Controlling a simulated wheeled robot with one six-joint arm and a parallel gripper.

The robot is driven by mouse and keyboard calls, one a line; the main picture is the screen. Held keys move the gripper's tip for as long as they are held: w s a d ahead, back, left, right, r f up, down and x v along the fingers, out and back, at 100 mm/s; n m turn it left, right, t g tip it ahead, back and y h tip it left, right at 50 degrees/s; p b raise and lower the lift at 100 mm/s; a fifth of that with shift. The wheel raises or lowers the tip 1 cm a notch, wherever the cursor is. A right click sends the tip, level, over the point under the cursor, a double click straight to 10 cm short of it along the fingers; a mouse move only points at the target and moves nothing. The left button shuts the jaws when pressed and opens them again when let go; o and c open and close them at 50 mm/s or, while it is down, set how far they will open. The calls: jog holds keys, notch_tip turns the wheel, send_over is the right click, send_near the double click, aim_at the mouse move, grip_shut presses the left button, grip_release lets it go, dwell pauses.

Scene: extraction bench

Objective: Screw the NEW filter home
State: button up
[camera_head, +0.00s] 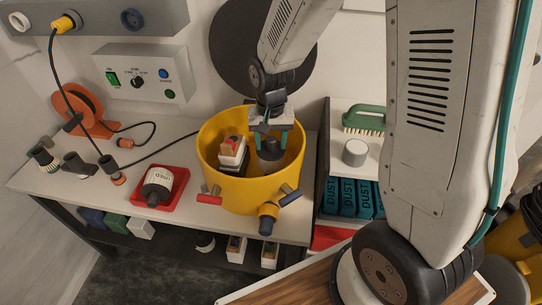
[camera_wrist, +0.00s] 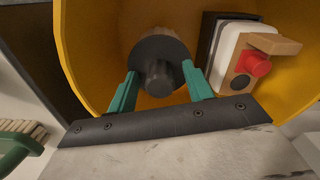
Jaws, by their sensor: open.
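The yellow drum (camera_head: 235,190) stands open on the bench. Inside it is a filter (camera_head: 270,155) with a dark round end cap and central knob; I cannot read a label on it. In the wrist view the filter (camera_wrist: 160,48) shows a tan side beyond the cap. My gripper (camera_head: 270,136) is inside the drum's mouth, above the filter. Its teal fingers are open, one on each side of the knob, with gaps visible in the wrist view (camera_wrist: 160,76). How far the filter is seated is hidden. A dark cylinder labelled USED (camera_head: 157,186) lies tilted in a red tray (camera_head: 178,179).
The drum's yellow wall (camera_wrist: 85,50) surrounds the gripper. A green brush (camera_head: 364,118) and a pale round can (camera_head: 355,152) are on the right shelf.

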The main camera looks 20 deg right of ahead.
jog(key=n, duration=0.4)
jog(key=shift+n, duration=0.4)
jog(key=n, duration=1.1)
jog(key=shift+n, duration=0.4)
jog(key=n, duration=0.5)
jog(key=c, duration=1.1)
jog(key=m, duration=0.4)
jog(key=shift+m, duration=0.3)
jog(key=m, duration=0.5)
jog(key=shift+m, duration=0.4)
jog(key=m, duration=0.4)
jog(key=shift+m, duration=0.3)
jog(key=m, duration=0.5)
jog(key=shift+m, duration=0.4)
jog(key=o, duration=1.1)
